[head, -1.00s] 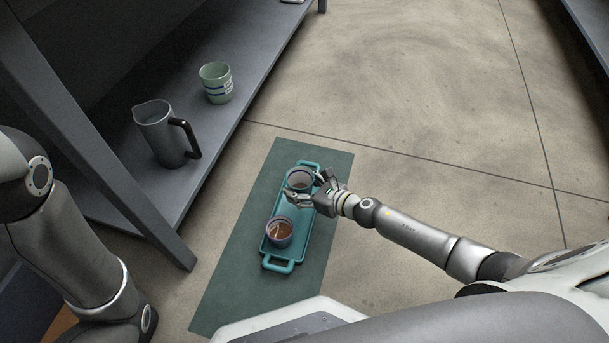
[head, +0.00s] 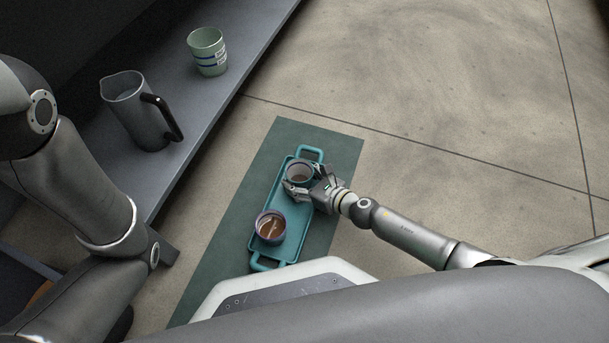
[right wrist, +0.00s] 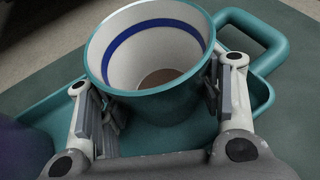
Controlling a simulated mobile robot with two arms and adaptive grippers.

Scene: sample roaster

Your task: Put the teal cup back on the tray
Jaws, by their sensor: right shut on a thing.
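The teal cup (head: 299,172) is at the far end of the teal tray (head: 292,238), with my right gripper (head: 303,184) shut on it from the right side. In the right wrist view the cup (right wrist: 155,50) is upright or nearly so, with a white inside, a blue band and a brown bottom. The right gripper's fingers (right wrist: 160,105) press on its two sides. The tray (right wrist: 258,40) shows beneath and behind it. I cannot tell whether the cup's base touches the tray. My left gripper is out of view.
A purplish cup with brown liquid (head: 271,227) stands on the tray's near half. The tray lies on a dark green mat (head: 225,250). A grey jug (head: 135,115) and a pale green cup (head: 207,55) stand on the grey shelf (head: 205,120) at the left.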

